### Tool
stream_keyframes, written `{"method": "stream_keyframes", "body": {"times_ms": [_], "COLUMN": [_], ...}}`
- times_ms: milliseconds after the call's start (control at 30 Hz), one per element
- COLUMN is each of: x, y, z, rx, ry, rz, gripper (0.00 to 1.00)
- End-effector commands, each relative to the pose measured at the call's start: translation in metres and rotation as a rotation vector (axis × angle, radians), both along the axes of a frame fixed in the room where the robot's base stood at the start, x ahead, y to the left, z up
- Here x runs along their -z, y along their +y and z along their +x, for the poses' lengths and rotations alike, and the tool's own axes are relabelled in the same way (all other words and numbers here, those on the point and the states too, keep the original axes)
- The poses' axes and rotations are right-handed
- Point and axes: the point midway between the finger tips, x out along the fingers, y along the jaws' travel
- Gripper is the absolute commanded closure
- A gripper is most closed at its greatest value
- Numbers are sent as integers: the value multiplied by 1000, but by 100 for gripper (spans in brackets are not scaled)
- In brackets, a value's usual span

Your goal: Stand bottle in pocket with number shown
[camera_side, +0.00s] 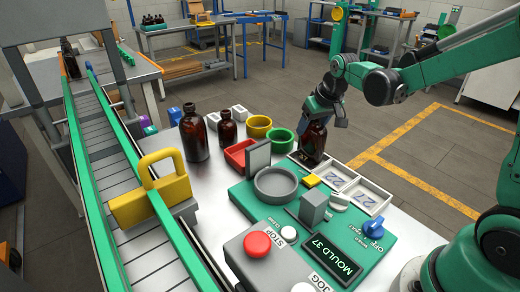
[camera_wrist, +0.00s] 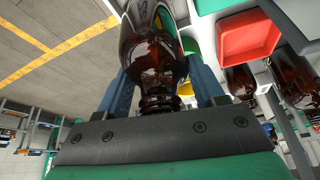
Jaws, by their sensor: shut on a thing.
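My gripper (camera_side: 322,110) is shut on an amber bottle (camera_side: 313,140), held upright by its neck. In the wrist view the fingers (camera_wrist: 163,88) lie on both sides of the same bottle (camera_wrist: 152,45), which carries a faint mark that I cannot read. The bottle's base is at the far left end of the white pocket tray (camera_side: 352,197); I cannot tell whether it is inside that pocket or just above it. The bottle hides that pocket's number. Two other pockets show empty, with blue numbers too small to read surely. The display (camera_side: 332,261) reads "MOULD 37".
Two amber bottles (camera_side: 194,137) (camera_side: 227,127) stand at the back left. A red tray (camera_side: 239,153), yellow bowl (camera_side: 259,126) and green bowl (camera_side: 281,140) are left of the held bottle. A grey plate and round cup (camera_side: 275,184) stand on the green panel. A conveyor (camera_side: 110,180) runs along the left.

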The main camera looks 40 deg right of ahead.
Motion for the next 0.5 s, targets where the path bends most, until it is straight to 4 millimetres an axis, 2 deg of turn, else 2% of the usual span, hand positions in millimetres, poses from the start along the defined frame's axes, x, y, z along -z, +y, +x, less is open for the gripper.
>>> {"method": "stream_keyframes", "body": {"times_ms": [100,467,500], "x": [8,11,11], "y": [0,0,0], "z": [0,0,0], "rx": [0,0,0], "ry": [0,0,0], "rz": [0,0,0], "gripper": [100,100,27]}}
